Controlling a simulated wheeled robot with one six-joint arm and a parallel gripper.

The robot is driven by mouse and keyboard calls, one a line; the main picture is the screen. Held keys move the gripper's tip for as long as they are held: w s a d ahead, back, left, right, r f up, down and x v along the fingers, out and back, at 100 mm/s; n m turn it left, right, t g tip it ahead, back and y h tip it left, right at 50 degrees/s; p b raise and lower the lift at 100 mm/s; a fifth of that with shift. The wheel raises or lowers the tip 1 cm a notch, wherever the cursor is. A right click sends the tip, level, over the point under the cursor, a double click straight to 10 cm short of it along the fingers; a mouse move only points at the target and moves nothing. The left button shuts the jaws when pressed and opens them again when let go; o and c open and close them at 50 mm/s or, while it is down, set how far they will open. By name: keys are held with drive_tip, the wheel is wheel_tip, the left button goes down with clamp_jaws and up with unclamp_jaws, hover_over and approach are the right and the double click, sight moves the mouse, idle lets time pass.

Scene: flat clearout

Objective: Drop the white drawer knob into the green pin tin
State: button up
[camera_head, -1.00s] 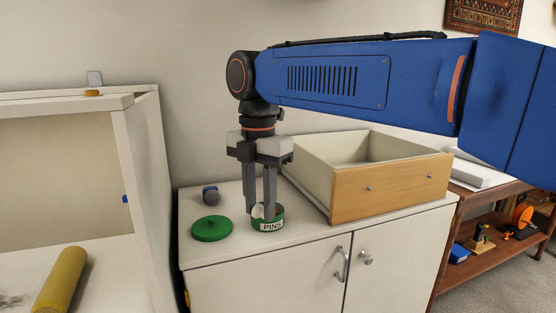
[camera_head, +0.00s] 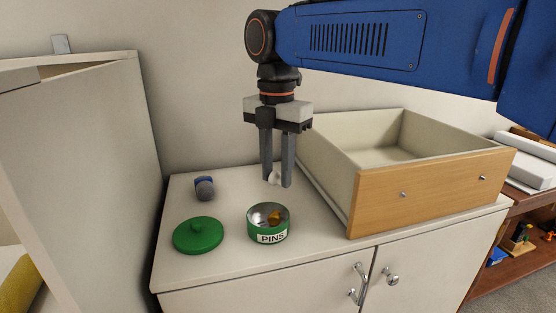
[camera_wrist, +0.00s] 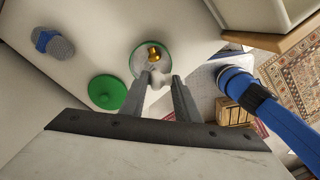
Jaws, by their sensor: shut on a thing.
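My gripper (camera_head: 276,183) points down above the white worktop, shut on the white drawer knob (camera_head: 274,178). The knob sits between the fingertips and is partly hidden by them. In the wrist view the fingertips (camera_wrist: 162,76) hold the pale knob (camera_wrist: 159,79). The round green pin tin (camera_head: 268,238), labelled PINS, stands open on the worktop below the gripper. A brass-coloured thing (camera_head: 273,216) lies inside it. The tin's green rim (camera_wrist: 134,63) also shows in the wrist view, just beyond the fingertips. The knob is apart from the tin, above it.
A green lid (camera_head: 198,236) lies left of the tin. A small blue and grey thing (camera_head: 204,188) lies behind the lid. A pulled-out wooden-fronted drawer (camera_head: 425,195) rests on the worktop to the right. A tall white cabinet side (camera_head: 100,170) stands at the left.

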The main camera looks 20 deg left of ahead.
sight(277, 172)
drive_tip(key=shift+f, duration=2)
drive_tip(key=o, duration=1.2)
wheel_tip(277, 172, up, 17)
drive_tip(key=shift+r, duration=0.2)
